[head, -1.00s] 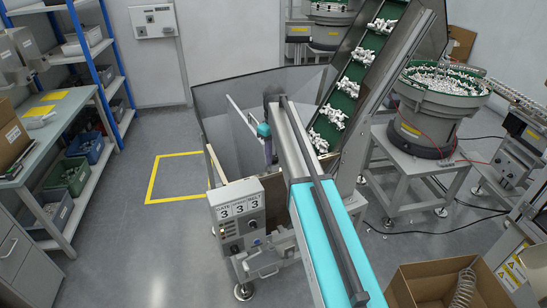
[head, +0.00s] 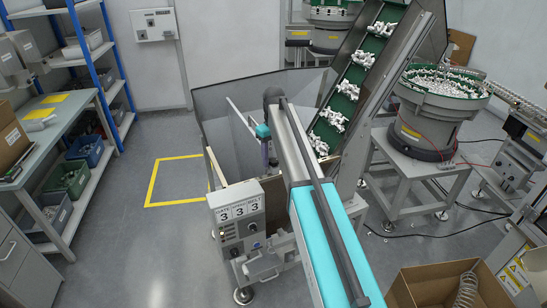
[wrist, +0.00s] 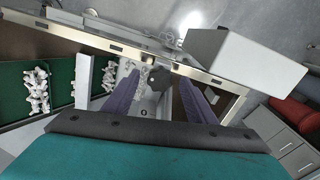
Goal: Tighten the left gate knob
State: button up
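In the wrist view a dark, lobed knob (wrist: 158,78) sits at a metal rail, close to a pale plate. My gripper (wrist: 159,82) has two purple fingers, one on each side of the knob. A gap shows between the knob and each finger, so the gripper looks open around it and not pressed on it. In the head view my gripper (head: 268,151) is small and reaches down inside the grey hopper (head: 229,95), partly hidden by my arm. The knob cannot be made out there, and no second knob is clear.
A control box (head: 238,212) showing 3 3 3 stands at the hopper's front. A green conveyor (head: 356,76) with white parts rises to its right. A bowl feeder (head: 430,110) stands further right. An open cardboard box (head: 425,290) is at lower right.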

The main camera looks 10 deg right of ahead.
aim_at(274, 160)
jog(key=shift+r, duration=0.1)
dwell(0.3)
notch_tip(274, 160, up, 14)
jog(key=b, duration=0.4)
jog(key=shift+f, duration=0.25)
jog(key=shift+f, duration=0.1)
dwell(0.5)
jog(key=shift+m, duration=0.6)
jog(key=s+f, duration=0.2)
jog(key=f, duration=0.3)
jog(key=s+f, duration=0.1)
jog(key=f, duration=0.4)
jog(key=s+f, duration=0.2)
jog(key=f, duration=0.3)
jog(key=shift+s+f, duration=0.3)
jog(key=shift+f, duration=0.1)
jog(key=s+f+m+g+b, duration=0.3)
jog(key=s+f+g+b, duration=0.2)
jog(key=s+f, duration=4.5)
jog(key=shift+s+f+g, duration=0.2)
jog(key=shift+g, duration=0.2)
